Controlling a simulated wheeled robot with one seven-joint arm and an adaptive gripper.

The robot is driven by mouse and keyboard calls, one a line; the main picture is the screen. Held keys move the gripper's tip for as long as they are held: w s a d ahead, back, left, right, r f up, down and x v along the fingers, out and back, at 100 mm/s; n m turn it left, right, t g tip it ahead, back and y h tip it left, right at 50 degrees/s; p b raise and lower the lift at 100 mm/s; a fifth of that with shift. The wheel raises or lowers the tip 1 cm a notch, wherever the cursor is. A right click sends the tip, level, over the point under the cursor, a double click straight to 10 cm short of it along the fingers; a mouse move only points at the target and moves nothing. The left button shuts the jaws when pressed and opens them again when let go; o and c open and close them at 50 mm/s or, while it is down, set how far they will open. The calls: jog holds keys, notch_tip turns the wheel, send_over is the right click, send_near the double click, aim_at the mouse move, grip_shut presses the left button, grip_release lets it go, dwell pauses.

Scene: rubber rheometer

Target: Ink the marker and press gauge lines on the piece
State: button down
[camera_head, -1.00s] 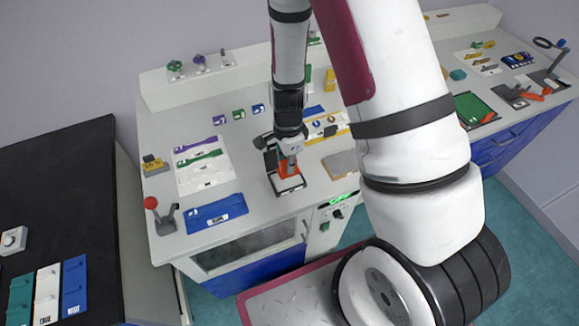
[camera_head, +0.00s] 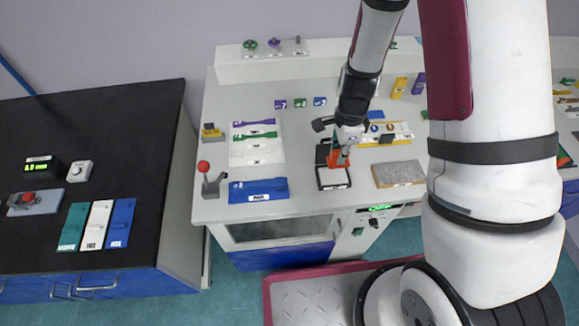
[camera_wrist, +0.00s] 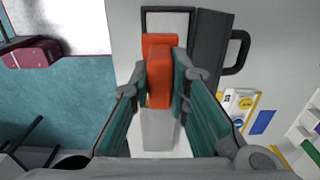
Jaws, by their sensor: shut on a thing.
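My gripper (camera_head: 342,148) is shut on the orange marker (camera_head: 338,158), which also shows between the fingers in the wrist view (camera_wrist: 160,82). The marker is over the black-framed ink pad (camera_head: 333,186); its underside is hidden, so I cannot tell if it touches. In the wrist view the pad's black lid (camera_wrist: 206,60) stands open beside it. A purple dumbbell piece (camera_head: 254,123) and a green one (camera_head: 255,135) lie on a white labelled tray (camera_head: 257,158) left of the pad.
A blue tray (camera_head: 259,190) and a red-knobbed lever (camera_head: 208,178) are at the front left. A grey slab (camera_head: 399,173) lies right of the pad. Small numbered tags (camera_head: 300,102) lie behind. The black bench (camera_head: 100,150) stands left, across a gap.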

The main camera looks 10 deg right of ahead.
dwell(0.7)
jog(key=w+a+b, duration=0.2)
jog(key=a, duration=1.1)
send_over(258, 185)
jog(key=shift+w+r, duration=0.1)
jog(key=shift+r, duration=0.15)
jog(key=shift+f, duration=0.1)
jog(key=shift+f+b, duration=0.5)
jog(key=shift+f, duration=2.4)
jog(key=shift+f, duration=0.6)
